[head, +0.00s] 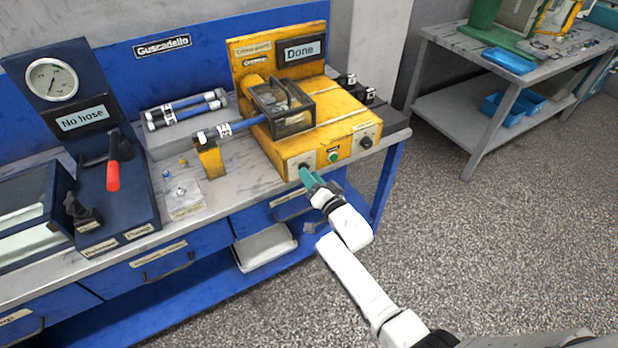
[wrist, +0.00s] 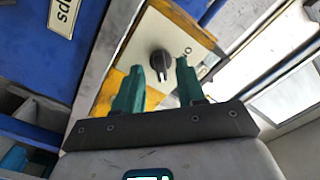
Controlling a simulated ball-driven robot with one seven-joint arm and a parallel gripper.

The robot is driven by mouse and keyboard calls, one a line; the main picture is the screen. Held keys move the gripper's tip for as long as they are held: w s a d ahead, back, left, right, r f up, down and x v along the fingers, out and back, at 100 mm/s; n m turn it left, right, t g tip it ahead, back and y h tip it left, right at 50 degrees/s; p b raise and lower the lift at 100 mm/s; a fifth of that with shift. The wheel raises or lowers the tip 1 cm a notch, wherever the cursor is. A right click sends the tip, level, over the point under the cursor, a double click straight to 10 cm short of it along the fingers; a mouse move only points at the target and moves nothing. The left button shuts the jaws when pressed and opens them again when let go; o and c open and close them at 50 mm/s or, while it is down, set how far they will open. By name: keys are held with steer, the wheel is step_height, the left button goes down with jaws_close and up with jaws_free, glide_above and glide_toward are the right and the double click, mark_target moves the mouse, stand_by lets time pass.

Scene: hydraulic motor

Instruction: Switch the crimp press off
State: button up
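The yellow crimp press (head: 345,125) stands on the right part of the workbench, with its display reading "Done". Its front has a green button (head: 333,157) in the middle and a black knob (head: 366,142) on the right. My gripper (head: 307,177) is at the left end of this front, over another dark control that it partly covers. In the wrist view, a black rotary switch (wrist: 160,62) on a pale plate shows between and just beyond the teal fingertips (wrist: 168,66). The fingers are apart, with nothing held. I cannot tell whether they touch the switch.
A blue hose (head: 240,124) runs from a yellow stand (head: 210,160) into the press. A dark gauge unit (head: 105,150) with a red-handled lever and a "No hose" display is at left. A grey side table (head: 450,105) stands at right. The floor before the bench is clear.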

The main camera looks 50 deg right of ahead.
steer(key=shift+w+d, duration=0.15)
steer(key=shift+w, duration=0.4)
jaws_close()
